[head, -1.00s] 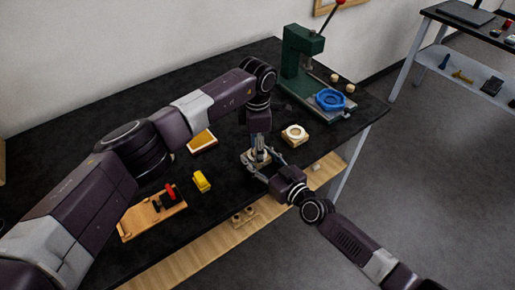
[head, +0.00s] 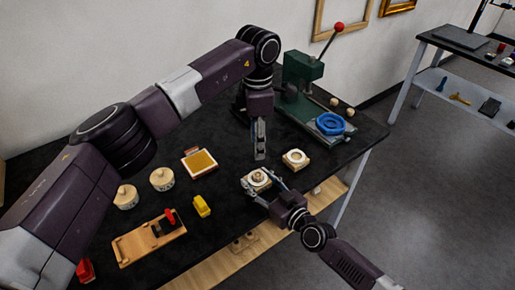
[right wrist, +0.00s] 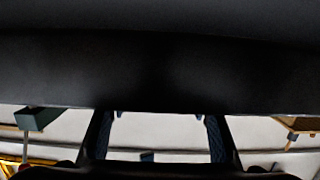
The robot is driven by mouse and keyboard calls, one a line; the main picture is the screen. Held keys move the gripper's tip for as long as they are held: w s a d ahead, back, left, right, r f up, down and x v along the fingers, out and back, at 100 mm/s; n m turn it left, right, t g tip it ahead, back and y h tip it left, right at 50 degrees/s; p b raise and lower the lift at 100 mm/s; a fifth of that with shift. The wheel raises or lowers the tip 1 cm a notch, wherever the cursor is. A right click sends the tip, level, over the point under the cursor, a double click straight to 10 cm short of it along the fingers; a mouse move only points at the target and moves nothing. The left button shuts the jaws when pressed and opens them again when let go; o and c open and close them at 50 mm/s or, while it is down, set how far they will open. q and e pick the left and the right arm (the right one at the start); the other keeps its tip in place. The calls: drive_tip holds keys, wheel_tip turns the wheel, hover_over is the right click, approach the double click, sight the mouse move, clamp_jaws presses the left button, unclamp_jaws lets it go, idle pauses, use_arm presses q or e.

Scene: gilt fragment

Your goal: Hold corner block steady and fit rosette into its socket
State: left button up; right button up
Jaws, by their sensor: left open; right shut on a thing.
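The pale corner block (head: 247,187) sits on the dark bench in the head view. My right gripper (head: 258,181) is shut on it, a finger at either side. A round pale rosette (head: 257,175) with a darker centre lies on top of the block. How deep it sits in the socket is too small to tell. My left gripper (head: 260,156) is open, pointing down, just above and behind the block, apart from the rosette. The right wrist view shows two dark fingers, but the block is hidden there.
A second pale block with a round top (head: 295,159) stands close by on the right. A green press (head: 300,75) with a blue ring (head: 330,124) is behind. A yellow block (head: 202,206), a wooden board (head: 150,243), a yellow pad (head: 200,162) and two round pots (head: 162,179) are left.

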drive_tip(key=o, duration=1.2)
